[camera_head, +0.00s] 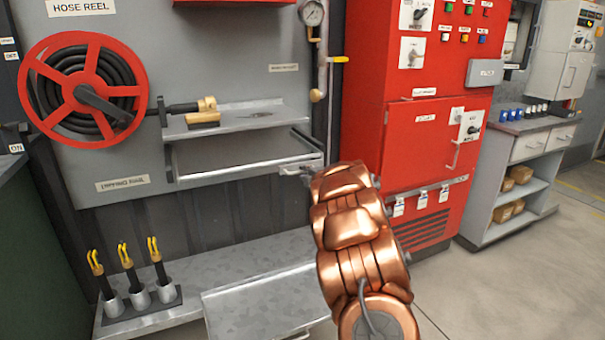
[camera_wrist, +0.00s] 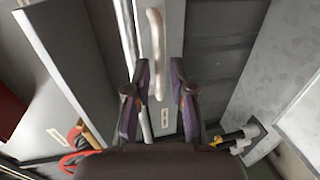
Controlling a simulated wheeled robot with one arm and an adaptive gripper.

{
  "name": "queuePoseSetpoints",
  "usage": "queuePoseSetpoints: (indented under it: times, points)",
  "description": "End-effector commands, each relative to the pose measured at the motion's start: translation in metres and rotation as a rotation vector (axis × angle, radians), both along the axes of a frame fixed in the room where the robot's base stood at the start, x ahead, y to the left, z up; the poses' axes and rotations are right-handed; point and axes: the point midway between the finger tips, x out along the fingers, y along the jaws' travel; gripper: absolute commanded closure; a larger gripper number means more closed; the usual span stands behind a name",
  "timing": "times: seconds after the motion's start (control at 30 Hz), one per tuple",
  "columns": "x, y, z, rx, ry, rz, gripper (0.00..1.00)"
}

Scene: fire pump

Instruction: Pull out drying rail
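The drying rail (camera_head: 245,168) is a pale bar along the front of the grey shelf unit, below the hose reel; a label (camera_head: 122,184) is on the panel at its left. My gripper sits by the rail's right end in the head view, its fingers mostly hidden by my copper-coloured wrist. In the wrist view my gripper (camera_wrist: 158,76) has its two dark fingers apart. A pale bar with a rounded end (camera_wrist: 155,35) lies between them in the picture, with gaps on both sides. Whether it touches a finger I cannot tell.
The hose reel (camera_head: 84,88) hangs at the upper left. A brass nozzle (camera_head: 203,118) lies on the upper shelf (camera_head: 250,112). A red cabinet (camera_head: 425,120) stands close to the right of my arm. Below is a metal bench (camera_head: 260,265) with yellow-topped tools (camera_head: 128,262).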

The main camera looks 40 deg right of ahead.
Motion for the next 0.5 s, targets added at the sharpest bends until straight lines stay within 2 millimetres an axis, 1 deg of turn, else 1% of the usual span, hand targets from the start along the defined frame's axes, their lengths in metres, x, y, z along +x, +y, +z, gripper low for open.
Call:
queuePoseSetpoints:
  times: [0.03, 0.2, 0.33, 0.5]
  points:
    - [0.006, -0.002, -0.001, -0.001, -0.002, 0.001, 0.77]
    - [0.019, -0.007, -0.006, 0.002, 0.002, 0.0, 0.77]
    - [0.025, -0.008, -0.005, 0.001, -0.001, 0.0, 0.77]
    - [0.026, -0.009, -0.005, 0.0, -0.001, 0.0, 0.77]
